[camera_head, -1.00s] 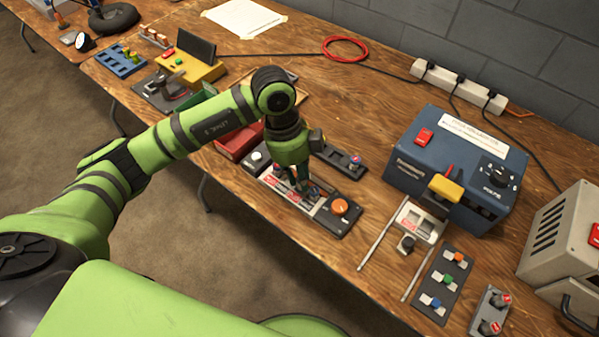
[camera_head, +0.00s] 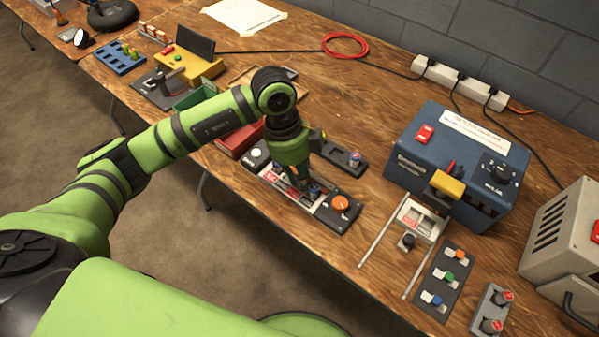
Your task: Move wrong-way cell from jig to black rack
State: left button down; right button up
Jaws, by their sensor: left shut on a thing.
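The jig (camera_head: 325,215) is a dark, low plate on the wooden table with an orange dome button at its right end and a white knob at its left. Red-and-white pieces show in its middle strip. My left gripper (camera_head: 303,196) points down over the middle of the jig, shut on a small cell that its fingers mostly hide. I cannot tell which way round the cell sits. The black rack (camera_head: 338,153) is a dark strip just behind the jig, partly hidden by my wrist. A small cell with a red-and-blue top (camera_head: 355,158) stands at its right end.
A blue charger box (camera_head: 408,178) with a yellow handle stands to the right, with a pale tray on rails before it. A red bin (camera_head: 240,140) lies left of my gripper. A dark panel of coloured switches (camera_head: 455,262) is at front right.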

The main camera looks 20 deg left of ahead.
pick_arm(q)
jog(key=shift+f, duration=0.2)
jog(key=c, duration=1)
grip_release()
jog(key=shift+r, duration=0.15)
jog(key=shift+d+p+v, duration=0.25)
jog(key=shift+p+v, duration=0.75)
jog(key=shift+v, duration=0.1)
jog(key=shift+d+p+v, duration=0.25)
jog(key=shift+p+v, duration=0.8)
jog(key=shift+v, duration=0.05)
jog(key=shift+d+p+v, duration=0.25)
jog(key=shift+p+v, duration=0.75)
jog(key=shift+v, duration=0.1)
jog(key=shift+s+r, duration=0.1)
jog(key=shift+r, duration=0.05)
